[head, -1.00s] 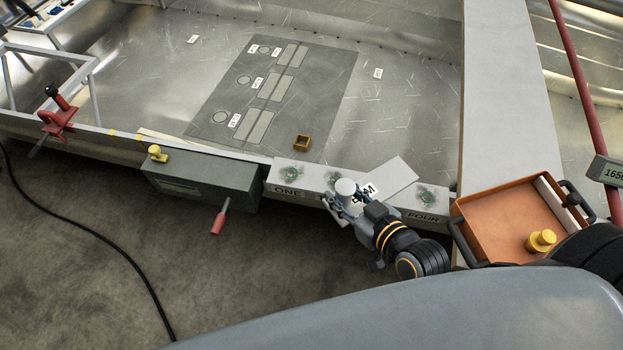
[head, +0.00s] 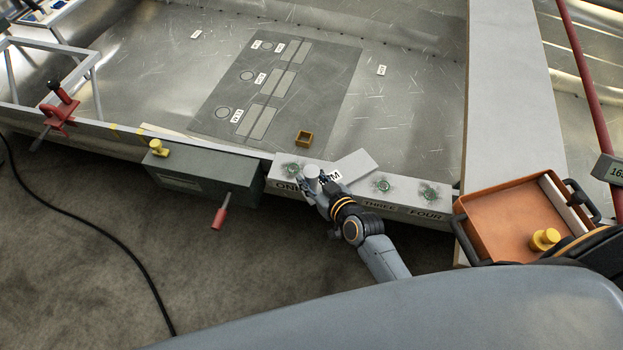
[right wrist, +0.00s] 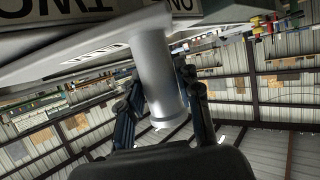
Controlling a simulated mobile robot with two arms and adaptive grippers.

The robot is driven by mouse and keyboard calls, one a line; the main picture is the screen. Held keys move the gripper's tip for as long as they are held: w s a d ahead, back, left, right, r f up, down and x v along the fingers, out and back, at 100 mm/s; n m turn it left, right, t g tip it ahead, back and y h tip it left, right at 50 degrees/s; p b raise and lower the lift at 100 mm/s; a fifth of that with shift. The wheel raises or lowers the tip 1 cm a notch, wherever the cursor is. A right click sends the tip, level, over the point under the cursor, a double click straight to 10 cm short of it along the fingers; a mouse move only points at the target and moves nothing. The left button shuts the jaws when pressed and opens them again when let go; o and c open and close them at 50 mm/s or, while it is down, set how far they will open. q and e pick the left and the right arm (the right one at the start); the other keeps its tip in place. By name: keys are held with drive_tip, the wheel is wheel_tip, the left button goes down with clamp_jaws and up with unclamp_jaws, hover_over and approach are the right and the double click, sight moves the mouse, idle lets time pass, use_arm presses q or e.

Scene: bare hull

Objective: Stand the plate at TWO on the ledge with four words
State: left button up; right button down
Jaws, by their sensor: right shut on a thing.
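The light grey plate (head: 357,164), with a black-lettered label partly hidden, lies slanted over the ledge (head: 405,205). My right gripper (head: 317,180) is shut on its pale round handle, which shows as a grey cylinder (right wrist: 158,70) between the fingers in the right wrist view. The plate is over the TWO part of the ledge, close to ONE; I cannot tell whether it touches. ONE, THREE and FOUR read on the ledge front in the head view; TWO is hidden there but shows upside down in the right wrist view. Green marks show at ONE, THREE and FOUR. My left gripper is not in view.
A grey-green box (head: 203,177) with a red-handled lever (head: 222,212) adjoins the ledge on the left. An orange tray (head: 505,230) with a yellow knob (head: 544,239) stands at right.

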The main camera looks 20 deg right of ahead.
drive_tip(key=shift+f, duration=0.15)
drive_tip(key=c, duration=0.9)
unclamp_jaws()
drive_tip(key=shift+f, duration=0.1)
drive_tip(key=shift+c, duration=0.2)
drive_tip(key=v, duration=1.2)
drive_tip(key=s+d+f+g+h, duration=0.1)
drive_tip(key=s+d+f+g, duration=0.15)
drive_tip(key=s+f, duration=0.7)
drive_tip(key=s+d+f+g+h, duration=0.1)
drive_tip(key=s+f+g, duration=0.15)
drive_tip(key=f, duration=1.45)
drive_tip(key=s+d+f+g, duration=0.2)
drive_tip(key=s+f, duration=0.4)
drive_tip(key=s, duration=0.3)
drive_tip(key=s+d+f+g+h, duration=0.1)
drive_tip(key=s+d+f+g, duration=0.1)
drive_tip(key=s+f+g, duration=0.2)
drive_tip(key=s+f, duration=0.3)
drive_tip(key=s, duration=0.3)
drive_tip(key=shift+s+f+m+g+h, duration=0.2)
drive_tip(key=shift+s+m+g+h, duration=0.1)
drive_tip(key=shift+m+g, duration=0.1)
